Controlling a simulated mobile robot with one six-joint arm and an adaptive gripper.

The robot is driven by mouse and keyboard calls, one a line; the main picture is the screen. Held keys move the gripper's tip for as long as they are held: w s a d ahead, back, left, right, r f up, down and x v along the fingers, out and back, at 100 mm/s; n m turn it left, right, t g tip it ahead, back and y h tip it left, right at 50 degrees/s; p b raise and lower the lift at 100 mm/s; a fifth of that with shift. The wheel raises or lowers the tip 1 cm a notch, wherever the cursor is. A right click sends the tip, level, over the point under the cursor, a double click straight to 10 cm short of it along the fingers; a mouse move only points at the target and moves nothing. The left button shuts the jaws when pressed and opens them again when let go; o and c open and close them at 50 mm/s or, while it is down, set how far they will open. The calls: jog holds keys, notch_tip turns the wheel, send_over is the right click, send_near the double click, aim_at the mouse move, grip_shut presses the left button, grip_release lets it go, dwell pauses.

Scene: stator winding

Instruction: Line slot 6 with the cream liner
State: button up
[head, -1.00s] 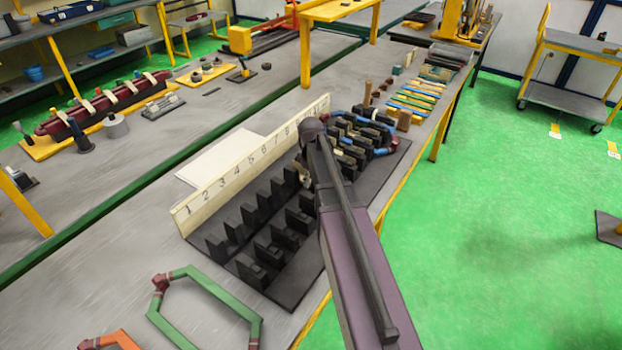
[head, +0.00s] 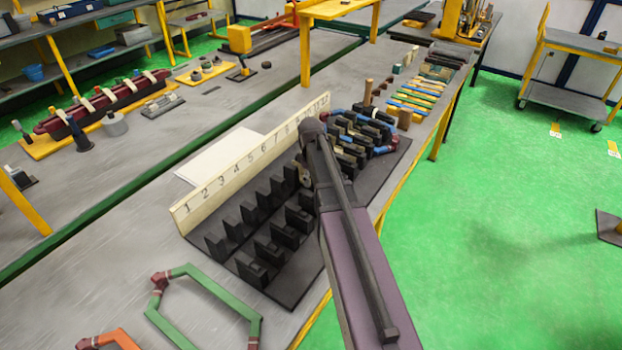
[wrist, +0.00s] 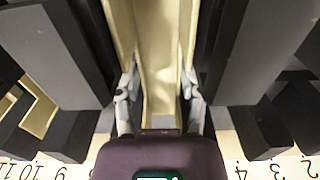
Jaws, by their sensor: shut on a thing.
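The cream liner (wrist: 160,45) is a long channel seen in the wrist view, running away from me between two dark tooth blocks. My gripper (wrist: 159,92) is shut on its near end, with a pale finger on each side. The liner lies lined up with the gap between the blocks; I cannot tell how deep it sits. The number strip (wrist: 240,145) shows 8 and higher to the left and 4 and lower to the right; the number at this gap is hidden by my gripper. In the head view my arm hides most of the liner and slot 6.
The dark stator base (head: 292,284) carries rows of tooth blocks beside the numbered board (head: 225,180). Blue-banded coils (head: 380,150) sit at its far end. A green coil frame (head: 205,290) lies at the near left. Another cream liner (wrist: 38,115) shows at left in the wrist view.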

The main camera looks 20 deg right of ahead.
dwell(0.4)
jog(key=o, duration=0.9)
jog(key=shift+r+p, duration=0.9)
dwell(0.5)
notch_tip(320, 180, up, 7)
jog(key=p, duration=0.7)
jog(key=shift+r, duration=0.1)
dwell(0.5)
notch_tip(320, 180, down, 9)
jog(key=b, duration=0.9)
dwell(0.4)
